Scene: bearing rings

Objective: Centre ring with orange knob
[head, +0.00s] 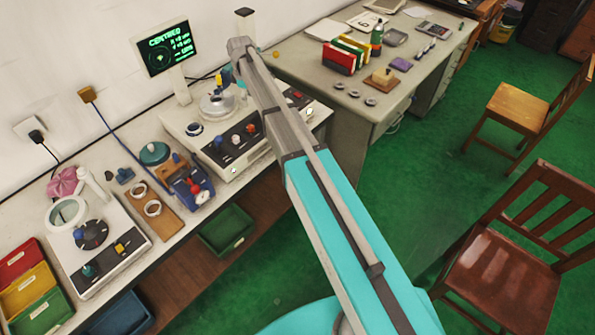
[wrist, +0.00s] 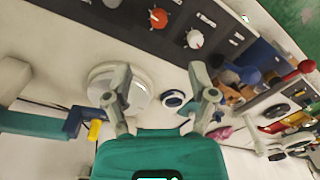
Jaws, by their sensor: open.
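The orange knob (wrist: 158,18) is on the dark front panel of the white centring machine (head: 258,150), near the top of the wrist view. The screen (head: 167,47) reads "CENTRED" in green. My gripper (wrist: 160,74) is open and empty above the machine, apart from the knobs. In the head view my arm hides part of the machine.
A small dark-rimmed dial or ring (head: 193,128) is left of the plate. A blue device with a red knob (head: 195,187) and a wooden tray with rings (head: 160,225) lie further left. A magnifier unit (head: 105,250) stands at lower left. A desk (head: 300,68) stands behind my arm.

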